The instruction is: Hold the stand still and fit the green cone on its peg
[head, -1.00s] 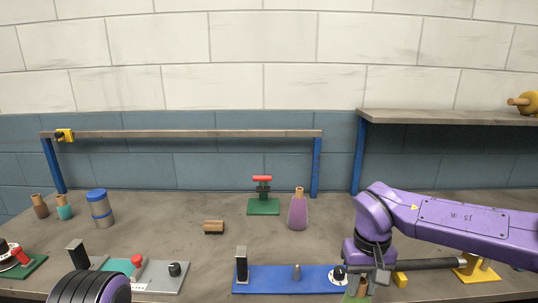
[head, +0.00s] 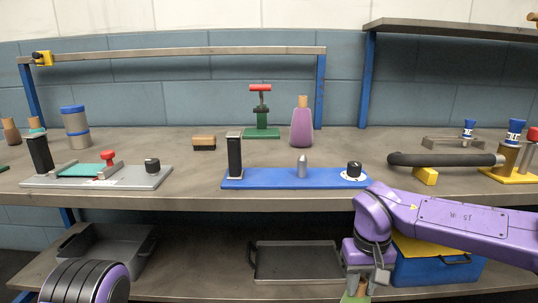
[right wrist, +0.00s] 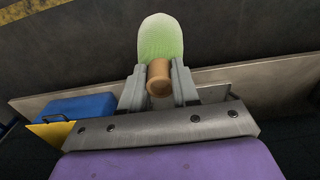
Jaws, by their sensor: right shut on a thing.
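The stand (head: 270,180) looks to be the long blue base on the bench. It carries a black upright block (head: 235,155) on the left, a short grey peg (head: 302,166) and a black knob on a white dial on the right. The peg is bare. My right gripper (head: 357,285) is low in front of the bench, at the bottom edge of the head view. In the right wrist view its jaws are shut on the brown tip of the green cone (right wrist: 161,38). In the head view only a sliver of the cone shows. My left gripper is out of view.
A black-handled bar (head: 445,160) lies to the right. The lower shelf holds trays (head: 295,262) and a blue box (head: 435,268).

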